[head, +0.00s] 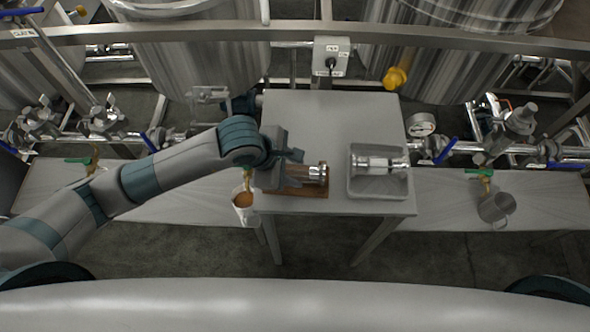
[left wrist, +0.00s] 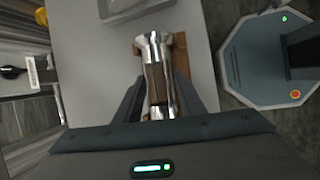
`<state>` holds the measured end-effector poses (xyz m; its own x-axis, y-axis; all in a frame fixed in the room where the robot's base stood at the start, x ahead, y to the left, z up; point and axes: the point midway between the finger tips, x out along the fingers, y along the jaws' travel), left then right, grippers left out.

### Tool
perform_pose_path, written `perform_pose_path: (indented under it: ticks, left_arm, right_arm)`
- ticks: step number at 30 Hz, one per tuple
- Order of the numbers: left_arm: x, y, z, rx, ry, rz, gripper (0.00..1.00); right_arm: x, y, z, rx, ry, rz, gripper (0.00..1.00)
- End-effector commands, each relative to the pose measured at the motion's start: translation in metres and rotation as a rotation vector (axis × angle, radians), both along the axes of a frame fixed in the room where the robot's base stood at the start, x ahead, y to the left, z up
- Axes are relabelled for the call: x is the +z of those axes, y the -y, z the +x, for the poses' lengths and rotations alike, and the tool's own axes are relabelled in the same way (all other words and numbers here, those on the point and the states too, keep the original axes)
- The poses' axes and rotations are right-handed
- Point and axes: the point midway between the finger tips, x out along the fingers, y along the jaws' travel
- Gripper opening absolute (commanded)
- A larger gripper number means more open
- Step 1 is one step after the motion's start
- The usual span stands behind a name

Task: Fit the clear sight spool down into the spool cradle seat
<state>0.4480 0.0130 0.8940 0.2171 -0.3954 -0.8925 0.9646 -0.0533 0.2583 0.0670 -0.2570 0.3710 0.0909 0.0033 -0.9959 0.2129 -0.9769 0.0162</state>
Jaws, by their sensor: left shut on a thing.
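My left gripper (head: 291,166) is shut on a spool (head: 317,172) with shiny metal ends, at the wooden spool cradle (head: 312,191) on the grey table. In the left wrist view the gripper's fingers (left wrist: 159,95) lie on both sides of the spool (left wrist: 154,50). Its middle looks see-through, with brown showing through. The cradle (left wrist: 181,60) shows under and beside it. I cannot tell whether the spool is fully down in the seat; the hand hides its near end. A second metal-ended spool (head: 377,163) with a pale middle lies in a grey tray (head: 377,190). My right gripper is not in view.
A cup of brown liquid (head: 244,208) stands left of the table (head: 310,120), close under my left arm. A metal mug (head: 494,208) is at the right. Pipes, valves and a gauge (head: 420,125) run along the back. The table's rear half is clear.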

Motion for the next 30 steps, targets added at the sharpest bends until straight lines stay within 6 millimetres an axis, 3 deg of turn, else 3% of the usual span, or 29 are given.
perform_pose_path:
  ticks: [10,21,30]
  left_arm:
    - [0.039,0.004,0.002,-0.004,0.007,-0.005,0.0]
    - [0.076,0.069,0.012,-0.004,0.006,-0.004,0.0]
    - [0.1,0.106,0.019,-0.002,0.004,-0.003,0.0]
  right_arm:
    - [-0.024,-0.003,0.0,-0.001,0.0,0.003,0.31]
    - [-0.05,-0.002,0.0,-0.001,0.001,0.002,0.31]
    - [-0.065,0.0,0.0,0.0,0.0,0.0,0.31]
